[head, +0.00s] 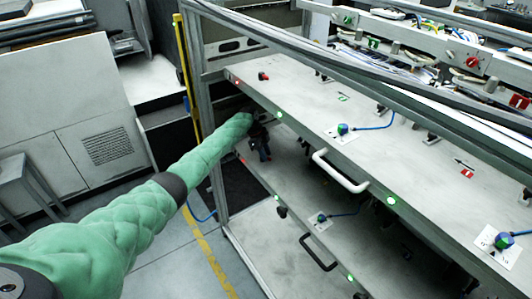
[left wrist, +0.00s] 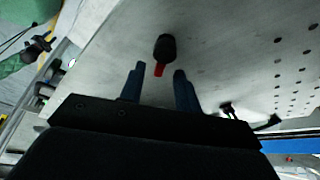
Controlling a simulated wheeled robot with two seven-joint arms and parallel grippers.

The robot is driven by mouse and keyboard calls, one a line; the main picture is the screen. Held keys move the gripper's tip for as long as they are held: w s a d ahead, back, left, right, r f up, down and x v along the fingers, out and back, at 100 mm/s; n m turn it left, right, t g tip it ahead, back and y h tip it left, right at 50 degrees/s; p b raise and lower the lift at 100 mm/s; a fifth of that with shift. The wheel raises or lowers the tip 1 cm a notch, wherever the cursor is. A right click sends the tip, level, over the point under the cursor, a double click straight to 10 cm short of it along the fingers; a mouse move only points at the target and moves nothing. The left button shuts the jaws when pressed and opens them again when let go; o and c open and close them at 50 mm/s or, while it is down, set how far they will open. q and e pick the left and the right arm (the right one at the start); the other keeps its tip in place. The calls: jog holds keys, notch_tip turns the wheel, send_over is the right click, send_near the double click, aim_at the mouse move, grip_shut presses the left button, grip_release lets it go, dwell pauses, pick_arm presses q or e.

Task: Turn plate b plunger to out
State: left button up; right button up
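A black plunger knob with a red part (left wrist: 165,48) stands on a light grey plate (left wrist: 225,55) in the left wrist view. My left gripper (left wrist: 159,69) is open, its two dark blue fingers apart. The knob appears just beyond and between the fingertips; I cannot tell whether they touch. In the head view my left gripper (head: 260,148) is below the front edge of the upper plate (head: 300,95), above the lower plate (head: 275,175). A red-and-black knob (head: 263,76) shows on the upper plate. Which plate is b is not legible. My right gripper is out of view.
The plates sit in a metal rack. A white handle (head: 340,172) is on the upper plate's front edge and a black handle (head: 318,252) on the lower one. Blue-and-green knobs (head: 342,129) with blue cables stand on the plates. Open floor (head: 175,255) lies in front at left.

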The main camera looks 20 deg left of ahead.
pick_arm(q)
jog(key=shift+d+f, duration=0.15)
jog(key=shift+f, duration=0.2)
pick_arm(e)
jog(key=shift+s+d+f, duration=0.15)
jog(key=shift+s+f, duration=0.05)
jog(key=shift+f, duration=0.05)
pick_arm(q)
jog(key=c, duration=0.7)
grip_shut()
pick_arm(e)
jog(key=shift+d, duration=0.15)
